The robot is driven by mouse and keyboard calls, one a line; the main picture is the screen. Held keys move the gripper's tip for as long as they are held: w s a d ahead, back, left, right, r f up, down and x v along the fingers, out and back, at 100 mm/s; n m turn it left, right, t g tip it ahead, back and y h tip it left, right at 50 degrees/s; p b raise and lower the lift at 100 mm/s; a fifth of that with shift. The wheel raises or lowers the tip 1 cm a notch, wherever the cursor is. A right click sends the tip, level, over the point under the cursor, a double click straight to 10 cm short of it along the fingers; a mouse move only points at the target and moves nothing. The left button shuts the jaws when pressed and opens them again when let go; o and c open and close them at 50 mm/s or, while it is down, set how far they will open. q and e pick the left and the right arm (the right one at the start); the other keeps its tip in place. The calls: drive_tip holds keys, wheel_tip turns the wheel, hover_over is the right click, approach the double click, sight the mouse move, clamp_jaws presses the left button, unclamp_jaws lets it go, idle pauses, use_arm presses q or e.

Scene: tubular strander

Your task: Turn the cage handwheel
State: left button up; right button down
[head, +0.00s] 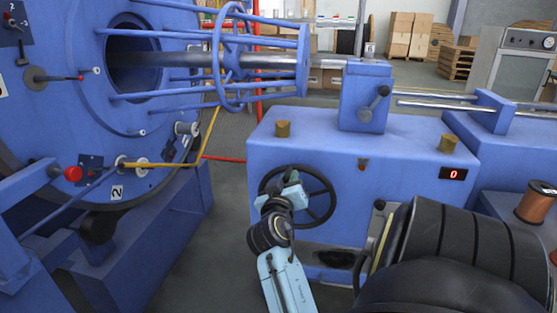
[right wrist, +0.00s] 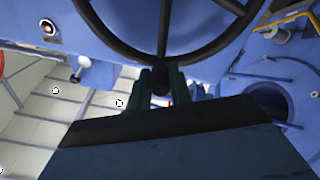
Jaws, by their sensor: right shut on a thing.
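The cage handwheel is a black spoked wheel (head: 333,203) on the front of a blue cabinet. It also fills the top of the right wrist view, where its rim (right wrist: 116,44) and a spoke show. My right gripper (head: 292,190) is in front of the wheel, over its hub and left side in the head view. In the right wrist view the gripper (right wrist: 161,84) is shut on a dark handle at the lower rim of the wheel. The fingers hide part of the handle. My left gripper is not in view.
The blue cabinet (head: 410,205) has brass caps and a red display (head: 454,173) reading 0. The strander's blue cage rods (head: 175,96) and large disc (head: 60,125) are at left. A copper spool (head: 535,203) is at right. Floor shows between disc and cabinet.

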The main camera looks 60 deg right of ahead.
drive_tip(key=shift+s+d+m, duration=0.25)
drive_tip(key=shift+s+m, duration=0.55)
drive_tip(key=shift+m, duration=0.1)
drive_tip(key=c, duration=1.3)
unclamp_jaws()
drive_tip(key=shift+o, duration=0.2)
drive_tip(key=shift+r, duration=0.15)
